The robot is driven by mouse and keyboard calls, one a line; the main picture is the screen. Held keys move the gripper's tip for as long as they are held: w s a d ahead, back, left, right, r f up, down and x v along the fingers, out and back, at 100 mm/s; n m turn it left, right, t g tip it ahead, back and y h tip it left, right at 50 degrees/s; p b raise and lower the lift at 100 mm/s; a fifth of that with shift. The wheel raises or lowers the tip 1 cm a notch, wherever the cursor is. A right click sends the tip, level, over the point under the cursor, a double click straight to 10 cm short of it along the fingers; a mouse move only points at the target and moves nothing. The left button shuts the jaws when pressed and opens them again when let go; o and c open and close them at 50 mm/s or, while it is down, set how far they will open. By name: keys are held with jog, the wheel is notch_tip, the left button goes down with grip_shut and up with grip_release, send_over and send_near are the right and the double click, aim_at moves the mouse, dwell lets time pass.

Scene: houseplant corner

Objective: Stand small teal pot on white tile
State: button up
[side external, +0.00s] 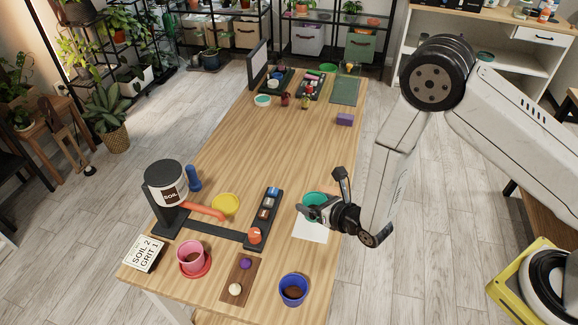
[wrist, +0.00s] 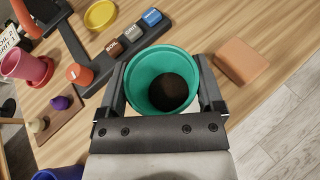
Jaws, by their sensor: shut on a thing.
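The small teal pot (side external: 314,200) has dark soil inside; in the wrist view the teal pot (wrist: 140,72) shows from above, its round rim between the two fingers. My gripper (side external: 324,193) is shut on it, one finger at each side. The pot looks upright. The white tile (side external: 309,233) lies on the table beneath and just in front of the pot in the side view, partly covered by my gripper. In the wrist view the tile is almost wholly hidden. I cannot tell whether the pot's base touches the tile.
An orange-brown block (wrist: 242,61) lies right of the pot in the wrist view. A black rack (side external: 264,218) with labelled buttons stands to the left. A blue pot (side external: 293,290), a pink pot (side external: 191,256) and a brown board (side external: 240,279) are nearer the front. The table's middle is clear.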

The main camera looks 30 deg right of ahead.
jog(key=shift+f, duration=1.65)
jog(key=shift+f, duration=0.1)
jog(key=o, duration=1)
jog(key=shift+v, duration=6)
jog(key=shift+w+r, duration=0.1)
jog(key=shift+r, duration=0.15)
